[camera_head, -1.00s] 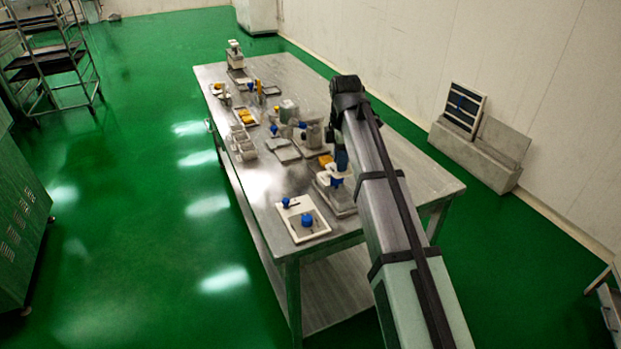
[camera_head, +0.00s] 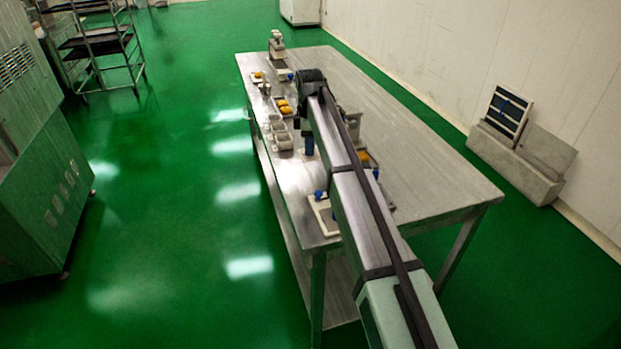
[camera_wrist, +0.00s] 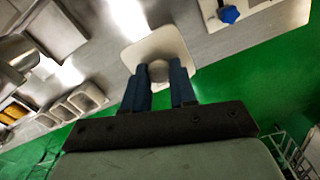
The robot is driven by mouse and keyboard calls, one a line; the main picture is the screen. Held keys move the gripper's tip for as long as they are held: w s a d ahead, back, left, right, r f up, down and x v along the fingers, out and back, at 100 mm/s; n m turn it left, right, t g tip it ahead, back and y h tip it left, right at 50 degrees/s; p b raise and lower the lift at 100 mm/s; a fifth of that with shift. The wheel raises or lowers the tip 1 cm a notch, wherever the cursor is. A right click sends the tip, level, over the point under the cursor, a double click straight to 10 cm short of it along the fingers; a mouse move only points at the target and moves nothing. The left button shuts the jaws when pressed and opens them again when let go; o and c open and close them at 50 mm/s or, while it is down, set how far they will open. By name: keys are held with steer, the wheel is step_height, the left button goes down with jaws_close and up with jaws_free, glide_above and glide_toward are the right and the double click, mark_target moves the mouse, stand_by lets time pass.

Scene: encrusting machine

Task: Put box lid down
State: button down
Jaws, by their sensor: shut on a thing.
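The box lid (camera_wrist: 172,42), a pale square plate, is between the two blue fingers of my gripper (camera_wrist: 159,84) in the wrist view. A rounded part of it sits between the fingertips, and my gripper is shut on it. In the head view my gripper (camera_head: 308,144) hangs over the left edge of the table, beside the pale containers; the lid is hard to make out there. The lid looks clear of the tabletop, but its height is unclear. I cannot tell which box it belongs to.
A row of pale open containers (camera_wrist: 66,108) stands along the table edge, with yellow pieces (camera_wrist: 14,112) in a tray beyond. A white board with a blue knob (camera_wrist: 229,14) lies nearby. The steel table (camera_head: 430,165) is bare on its right side. Green floor lies beyond the edge.

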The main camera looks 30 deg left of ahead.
step_height(320, 180, down, 10)
steer(key=shift+r, duration=0.1)
stand_by(0.4)
steer(key=shift+f, duration=0.2)
steer(key=c, duration=0.9)
jaws_free()
steer(key=shift+r, duration=0.15)
step_height(320, 180, up, 12)
steer(key=shift+r, duration=0.1)
steer(key=shift+w+d, duration=0.1)
